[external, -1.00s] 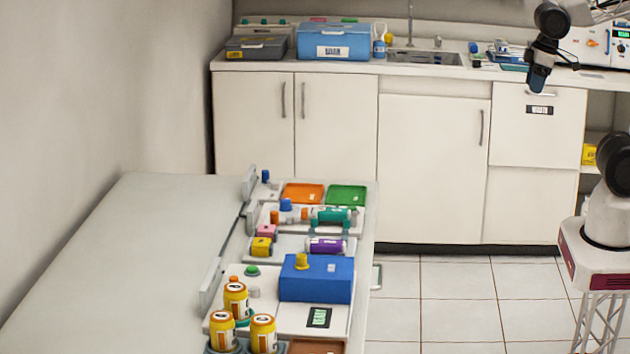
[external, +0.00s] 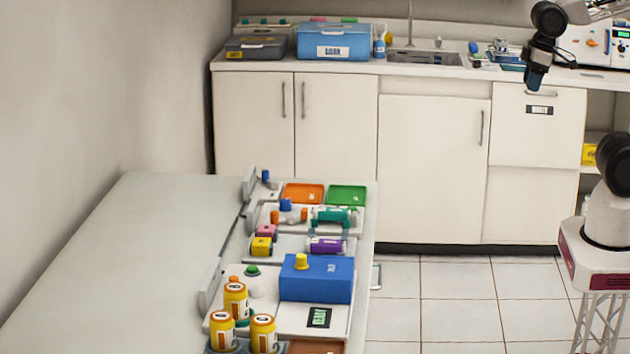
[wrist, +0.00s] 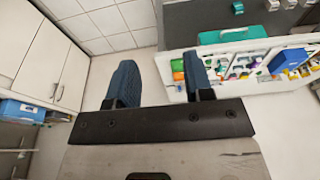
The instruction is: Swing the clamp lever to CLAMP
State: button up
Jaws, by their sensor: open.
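I cannot make out a lever marked CLAMP in either view; the labels are too small to read. On the table at lower left in the external view, a white fixture holds a teal and white cylinder (external: 334,214), with a blue knob (external: 286,204) and an orange knob (external: 275,217) beside it. My gripper (external: 536,80) hangs at upper right, in front of the counter and far from the table. In the wrist view my gripper (wrist: 160,82) is open, with nothing between its two dark blue fingers.
The table also bears a blue box (external: 316,283) with a yellow knob, several yellow jars, an orange tray (external: 303,193) and a green tray (external: 346,195). The left part of the table (external: 130,260) is bare. The counter (external: 405,70) carries bins and a sink. Open tiled floor separates table and arm.

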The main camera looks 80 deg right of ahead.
jog(key=w+a+r+n, duration=0.1)
jog(key=w+a+r, duration=0.1)
jog(key=w, duration=0.7)
jog(key=w+a+r+n, duration=0.1)
jog(key=w+r+n, duration=0.1)
jog(key=w, duration=0.6)
jog(key=n+g, duration=0.3)
jog(key=n, duration=0.4)
send_over(275, 212)
jog(key=f, duration=2.4)
jog(key=shift+s+d, duration=0.2)
jog(key=shift+d, duration=0.05)
jog(key=shift+w+a+f+n, duration=0.2)
jog(key=shift+w+f+n, duration=0.1)
jog(key=shift+f, duration=0.1)
jog(key=shift+s, duration=0.1)
jog(key=shift+f, duration=0.1)
jog(key=shift+f, duration=3.8)
